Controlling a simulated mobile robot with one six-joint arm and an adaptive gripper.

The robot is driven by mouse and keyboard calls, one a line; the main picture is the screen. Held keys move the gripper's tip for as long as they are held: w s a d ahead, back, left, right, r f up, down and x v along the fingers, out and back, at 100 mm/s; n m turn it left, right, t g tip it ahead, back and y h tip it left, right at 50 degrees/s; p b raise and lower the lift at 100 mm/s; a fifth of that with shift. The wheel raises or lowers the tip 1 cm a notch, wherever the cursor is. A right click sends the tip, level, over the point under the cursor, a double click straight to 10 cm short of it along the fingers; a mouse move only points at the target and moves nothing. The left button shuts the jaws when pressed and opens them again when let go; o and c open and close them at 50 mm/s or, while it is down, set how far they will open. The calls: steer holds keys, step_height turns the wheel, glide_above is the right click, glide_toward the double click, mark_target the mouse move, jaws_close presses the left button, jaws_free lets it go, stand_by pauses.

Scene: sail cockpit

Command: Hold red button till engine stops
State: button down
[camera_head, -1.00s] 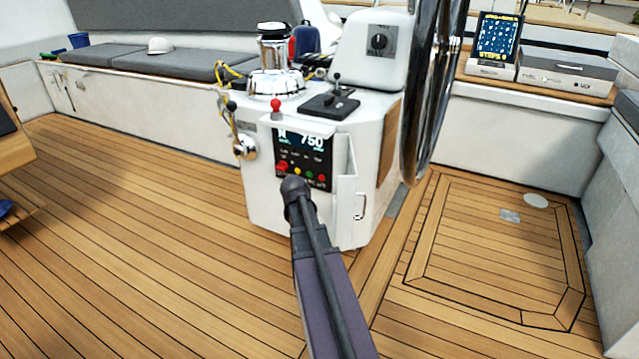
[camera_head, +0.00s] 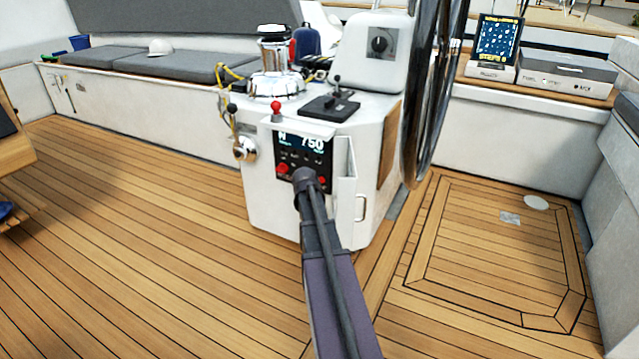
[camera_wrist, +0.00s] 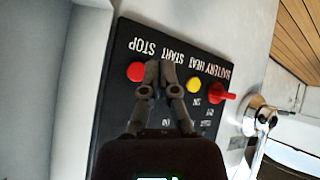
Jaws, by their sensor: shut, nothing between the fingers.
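The black engine panel (camera_head: 290,158) is on the white pedestal's front, and its screen (camera_head: 302,143) reads 750 with an N. The red STOP button (camera_wrist: 135,71) is at the panel's left in the wrist view, where the labels are upside down; it also shows at the right end of the row in the head view (camera_head: 321,180). My gripper (camera_wrist: 160,66) is shut and empty, its fingertips beside the STOP button at the START label. The green button is hidden behind the fingers. I cannot tell whether the tips touch the panel.
A yellow button (camera_wrist: 193,86) and a red battery switch (camera_wrist: 222,96) sit right of my fingers in the wrist view. A red-knobbed lever (camera_head: 276,107) stands above the panel. An open white cover (camera_head: 343,170) is at its right. The steering wheel (camera_head: 435,90) stands farther right.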

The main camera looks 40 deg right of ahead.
steer(key=shift+w+d, duration=0.3)
steer(key=shift+d, duration=0.4)
steer(key=shift+w+d, duration=0.25)
steer(key=shift+d, duration=0.45)
steer(key=shift+w+d, duration=0.55)
steer(key=shift+d, duration=0.25)
stand_by(1.7)
steer(key=shift+s+a, duration=0.1)
steer(key=shift+a, duration=0.05)
stand_by(0.8)
steer(key=shift+s+a, duration=0.25)
steer(key=shift+a, duration=0.45)
steer(key=a, duration=0.1)
steer(key=s+a, duration=0.1)
steer(key=a, duration=0.1)
steer(key=s+a, duration=0.1)
steer(key=shift+a, duration=0.3)
stand_by(0.3)
steer(key=shift+w+a, duration=0.1)
stand_by(0.5)
